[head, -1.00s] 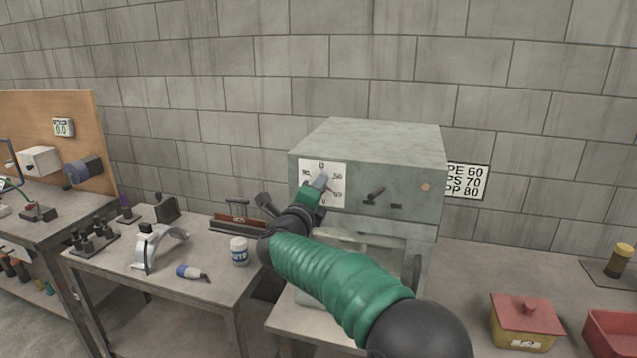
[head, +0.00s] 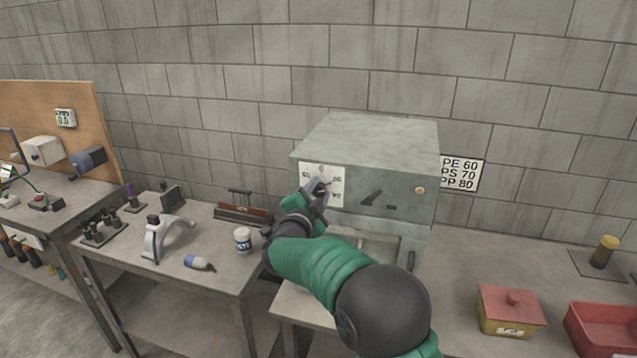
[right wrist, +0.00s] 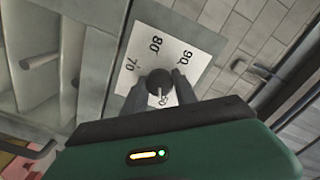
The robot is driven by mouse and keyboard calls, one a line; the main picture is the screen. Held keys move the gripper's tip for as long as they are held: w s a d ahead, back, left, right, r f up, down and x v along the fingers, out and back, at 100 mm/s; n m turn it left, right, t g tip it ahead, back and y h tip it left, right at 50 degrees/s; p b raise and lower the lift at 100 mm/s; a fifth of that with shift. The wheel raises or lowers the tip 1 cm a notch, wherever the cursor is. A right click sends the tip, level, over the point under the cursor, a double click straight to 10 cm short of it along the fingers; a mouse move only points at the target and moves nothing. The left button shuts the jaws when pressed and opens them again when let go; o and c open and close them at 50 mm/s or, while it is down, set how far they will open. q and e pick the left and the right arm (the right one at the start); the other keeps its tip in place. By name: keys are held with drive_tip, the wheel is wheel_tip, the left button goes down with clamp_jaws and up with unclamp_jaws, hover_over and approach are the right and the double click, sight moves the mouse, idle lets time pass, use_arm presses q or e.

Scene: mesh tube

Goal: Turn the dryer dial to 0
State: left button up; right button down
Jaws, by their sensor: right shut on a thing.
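The dryer (head: 375,150) is a grey metal box on the bench, with a white dial plate (head: 334,172) on its front left. The plate also shows in the right wrist view (right wrist: 185,35), tilted, with 70, 80 and 90 readable. The dark round dial (right wrist: 160,82) sits between the two fingers of my right gripper (right wrist: 158,92), which is shut on it. In the head view my right gripper (head: 318,190) covers part of the plate and most of the dial. Where the dial points cannot be read clearly. My left gripper is not in view.
A dark lever (head: 372,197) and a round orange light (head: 420,190) are right of the plate. A sign (head: 460,173) hangs on the wall. A red-lidded yellow box (head: 511,312) is at right.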

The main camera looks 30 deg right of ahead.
drive_tip(key=n+p, duration=0.1)
drive_tip(key=n, duration=0.1)
drive_tip(key=n+p, duration=0.1)
drive_tip(key=p, duration=0.1)
drive_tip(key=shift+a+f+n, duration=0.2)
drive_tip(key=shift+n, duration=0.2)
drive_tip(key=n+p, duration=0.3)
drive_tip(key=shift+n, duration=0.3)
drive_tip(key=n+p, duration=0.4)
drive_tip(key=shift+f, duration=0.15)
drive_tip(key=shift+f+n+p, duration=0.1)
drive_tip(key=shift+n+p, duration=0.45)
drive_tip(key=shift+n, duration=0.35)
drive_tip(key=c, duration=1.2)
unclamp_jaws()
drive_tip(key=shift+o, duration=1)
drive_tip(key=shift+w, duration=0.1)
